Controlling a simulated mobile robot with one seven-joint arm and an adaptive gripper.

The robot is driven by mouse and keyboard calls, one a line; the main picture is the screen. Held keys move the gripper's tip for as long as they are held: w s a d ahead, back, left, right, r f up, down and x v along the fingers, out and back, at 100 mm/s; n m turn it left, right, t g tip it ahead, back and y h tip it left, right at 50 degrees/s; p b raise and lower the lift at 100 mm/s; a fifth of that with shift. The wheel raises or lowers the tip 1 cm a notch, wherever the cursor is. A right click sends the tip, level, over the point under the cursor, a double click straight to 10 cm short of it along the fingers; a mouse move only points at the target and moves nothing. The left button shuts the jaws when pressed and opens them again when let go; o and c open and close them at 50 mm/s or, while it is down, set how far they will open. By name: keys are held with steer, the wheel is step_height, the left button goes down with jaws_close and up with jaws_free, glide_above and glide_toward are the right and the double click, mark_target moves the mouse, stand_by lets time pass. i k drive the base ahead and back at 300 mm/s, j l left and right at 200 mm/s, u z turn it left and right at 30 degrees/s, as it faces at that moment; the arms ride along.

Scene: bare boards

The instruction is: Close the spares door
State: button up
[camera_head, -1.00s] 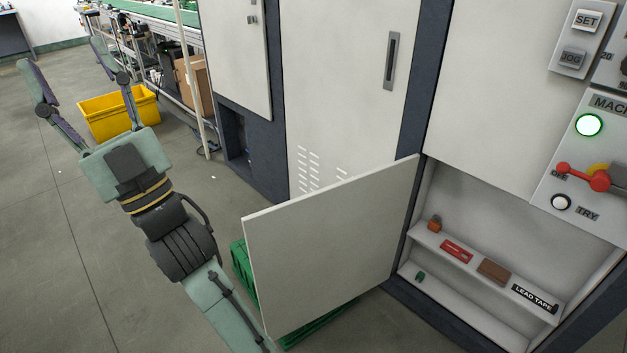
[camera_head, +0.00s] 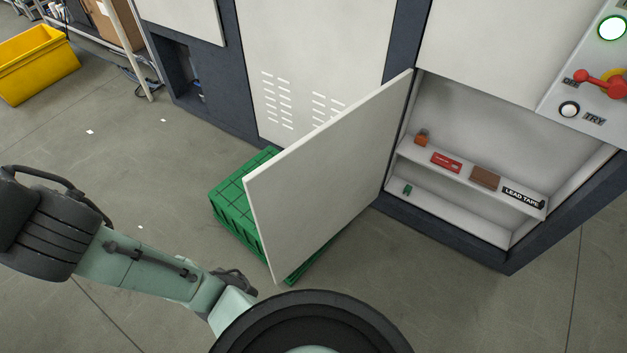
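The spares door (camera_head: 325,170) is a flat pale panel that stands wide open, hinged at the left edge of a low compartment in the machine. The open compartment (camera_head: 470,115) shows a shelf with several small items: an orange-brown piece (camera_head: 421,138), a red item (camera_head: 446,162), a brown block (camera_head: 485,177) and a black "LEAD TAPE" label (camera_head: 523,196). A small green item (camera_head: 407,189) lies on the compartment floor. My arm shows at lower left and bottom, left of and in front of the door, with no visible contact. My gripper is not in view.
A green crate (camera_head: 232,205) sits on the floor behind the open door, partly hidden by it. A yellow bin (camera_head: 38,65) stands at upper left. Red lever (camera_head: 600,84) and buttons are on the panel at right. The floor in front of the compartment is clear.

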mark_target(299, 199)
steer(key=i+j, duration=0.15)
steer(key=j, duration=0.25)
steer(key=i+j, duration=0.2)
steer(key=j, duration=0.15)
steer(key=i+j, duration=0.15)
steer(key=j, duration=0.25)
steer(key=i+j, duration=0.2)
steer(key=j, duration=0.2)
steer(key=i+j, duration=0.15)
steer(key=j, duration=0.2)
steer(key=i+j, duration=0.2)
steer(key=j, duration=0.2)
steer(key=i+j+z, duration=0.15)
steer(key=j, duration=0.15)
steer(key=i+j+z, duration=0.15)
steer(key=j, duration=0.2)
steer(key=j+z, duration=0.15)
steer(key=j, duration=0.15)
steer(key=z, duration=1.5)
steer(key=j+z, duration=0.2)
steer(key=k+j+z, duration=0.1)
steer(key=j, duration=0.55)
steer(key=k+j+z, duration=0.15)
steer(key=j, duration=0.15)
